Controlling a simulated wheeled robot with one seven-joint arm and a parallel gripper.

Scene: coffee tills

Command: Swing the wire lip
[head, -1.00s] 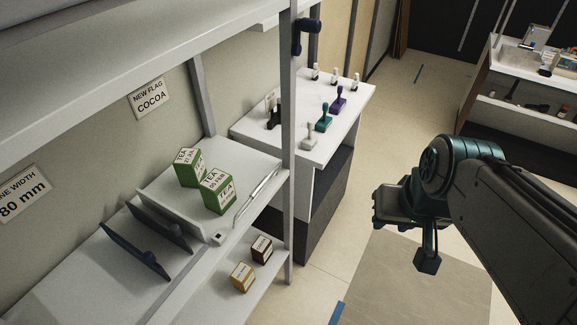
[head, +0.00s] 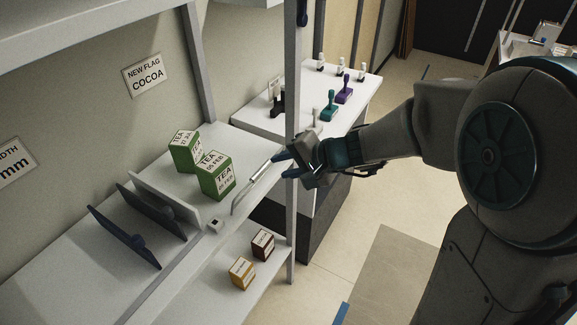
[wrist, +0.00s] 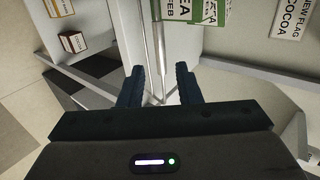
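The wire lip (head: 251,183) is a thin bright metal bar along the front edge of the upper shelf, beside two green tea boxes. In the wrist view it (wrist: 159,45) runs down the picture towards the gap between my fingers. My gripper (head: 285,166) is at the far end of the wire lip, by the shelf post. Its two dark fingers (wrist: 160,82) are apart, with no object clearly gripped. I cannot tell whether the wire's end lies between the fingertips or just beyond them.
Tea boxes (head: 215,175) stand behind the wire lip, left of a grey upright post (head: 292,225). Dark dividers (head: 130,238) stand at the shelf's left. An orange box (head: 241,273) and a brown box (head: 262,244) sit below. A counter with stamps (head: 343,92) stands beyond.

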